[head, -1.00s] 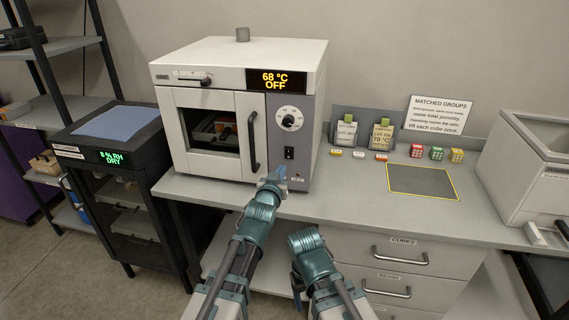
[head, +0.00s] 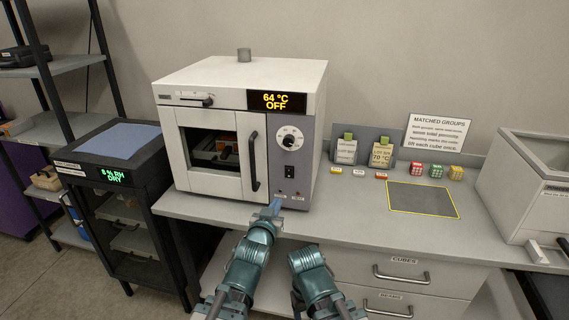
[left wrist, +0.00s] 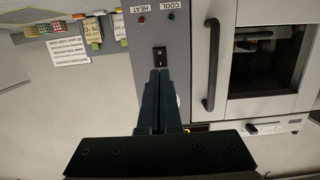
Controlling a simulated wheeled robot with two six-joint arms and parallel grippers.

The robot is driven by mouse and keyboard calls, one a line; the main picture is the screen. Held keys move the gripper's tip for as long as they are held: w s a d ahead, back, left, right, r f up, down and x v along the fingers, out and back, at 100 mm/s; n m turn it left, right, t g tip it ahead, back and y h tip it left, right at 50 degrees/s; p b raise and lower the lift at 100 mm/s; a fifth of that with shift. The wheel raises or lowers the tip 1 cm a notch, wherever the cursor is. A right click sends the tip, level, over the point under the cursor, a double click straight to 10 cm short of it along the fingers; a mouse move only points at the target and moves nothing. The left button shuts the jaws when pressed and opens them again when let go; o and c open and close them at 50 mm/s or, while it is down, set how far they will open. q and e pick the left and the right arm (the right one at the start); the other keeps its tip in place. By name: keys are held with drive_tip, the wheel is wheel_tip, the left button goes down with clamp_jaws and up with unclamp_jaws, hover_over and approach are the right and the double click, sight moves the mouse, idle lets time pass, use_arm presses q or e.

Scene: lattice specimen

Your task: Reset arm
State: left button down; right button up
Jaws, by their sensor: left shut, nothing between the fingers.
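My left gripper (head: 273,208) is shut and empty in front of the oven's lower right corner, near the bench's front edge. In the left wrist view its closed fingers (left wrist: 160,75) point toward the black rocker switch (left wrist: 159,58) on the oven's panel; I cannot tell the exact gap. The white oven (head: 215,83) has its door (head: 252,150) shut, and its display (head: 277,102) reads 64 °C OFF. My right arm is folded low in the middle of the head view, with its gripper out of sight.
The bench (head: 340,225) has a yellow-edged grey mat (head: 423,199), several small coloured cubes (head: 437,171) and tags behind. A black dry cabinet (head: 115,205) stands at the left. A pale open-topped bin (head: 530,205) is at the right. Drawers (head: 402,275) are below the bench.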

use_arm(q)
drive_tip(key=s+a+f+g+y+p, duration=0.1)
drive_tip(key=s+f+g+y+p, duration=0.15)
drive_tip(key=s+f+g, duration=1.1)
drive_tip(key=s+a+f+m+g+y, duration=0.1)
drive_tip(key=s+f+g, duration=0.1)
drive_tip(key=s, duration=0.8)
drive_tip(key=shift+a+f+g+y, duration=0.2)
drive_tip(key=shift+f+g+y, duration=0.05)
drive_tip(key=shift+g+y, duration=0.1)
